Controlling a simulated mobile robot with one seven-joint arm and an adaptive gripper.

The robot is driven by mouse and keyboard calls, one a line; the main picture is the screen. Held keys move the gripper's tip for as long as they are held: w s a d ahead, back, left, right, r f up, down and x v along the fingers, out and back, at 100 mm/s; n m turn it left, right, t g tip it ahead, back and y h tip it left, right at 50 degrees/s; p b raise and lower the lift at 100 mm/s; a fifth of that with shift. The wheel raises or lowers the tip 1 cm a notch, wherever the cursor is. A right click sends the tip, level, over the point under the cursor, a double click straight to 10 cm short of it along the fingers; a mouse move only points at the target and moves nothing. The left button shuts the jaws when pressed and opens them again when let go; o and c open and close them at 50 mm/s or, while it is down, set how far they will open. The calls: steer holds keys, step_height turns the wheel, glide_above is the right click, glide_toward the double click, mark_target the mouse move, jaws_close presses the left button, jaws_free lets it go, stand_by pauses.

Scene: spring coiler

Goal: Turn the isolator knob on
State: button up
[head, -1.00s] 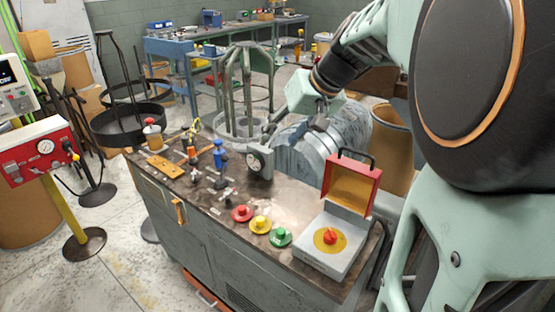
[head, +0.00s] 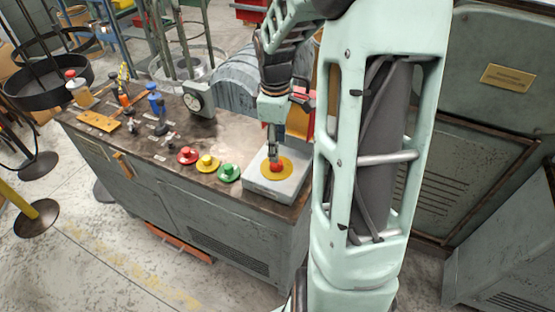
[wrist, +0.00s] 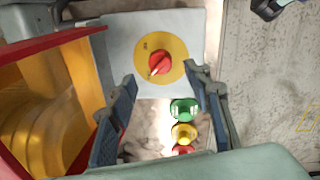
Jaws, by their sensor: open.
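The red isolator knob (wrist: 159,62) sits on a round yellow plate (wrist: 178,48) on a pale grey box (wrist: 118,58). In the wrist view its pale pointer mark faces lower left. Small lettering on the plate is too small to read surely. In the head view my gripper (head: 272,150) is just above the knob (head: 277,167); contact cannot be told.
Green (head: 229,173), yellow (head: 207,162) and red (head: 187,155) push buttons stand in a row left of the box on the bench. The open lid stands close beside my gripper.

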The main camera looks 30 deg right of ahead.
steer(key=f, duration=0.7)
steer(key=shift+w+d, duration=0.15)
steer(key=shift+w, duration=0.05)
steer(key=shift+b, duration=0.3)
steer(key=c, duration=1.2)
